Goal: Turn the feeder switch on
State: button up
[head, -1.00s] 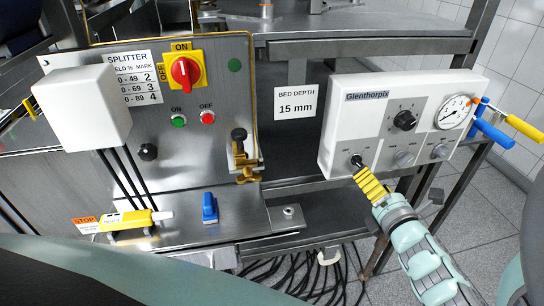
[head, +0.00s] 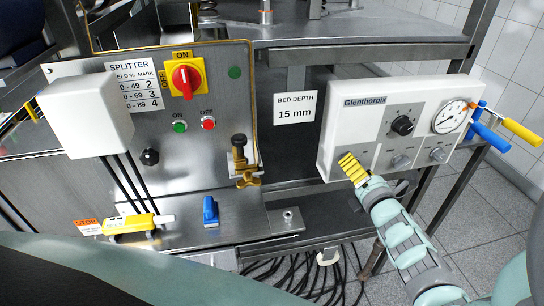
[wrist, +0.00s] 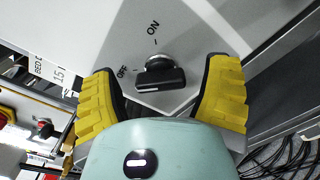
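The feeder switch (wrist: 160,76) is a black knob with a silver collar on a light panel, with OFF and ON labels beside it. Its bar lies roughly crosswise in the wrist view, its left end on the OFF side. My gripper (wrist: 165,92) is open, with one yellow finger on each side of the knob and gaps between. I cannot tell how far the fingertips are from the panel. In the head view my gripper (head: 347,162) is at the lower left of the white Glenthorpix panel (head: 350,125) and hides the switch.
The panel also carries a black dial (head: 402,125), two grey knobs and a gauge (head: 449,117). Blue and yellow handles (head: 490,136) stick out at its right. A steel splitter panel (head: 215,125) with a red rotary switch (head: 186,79) stands at the left. Cables hang below.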

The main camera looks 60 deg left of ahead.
jog(key=c, duration=1.1)
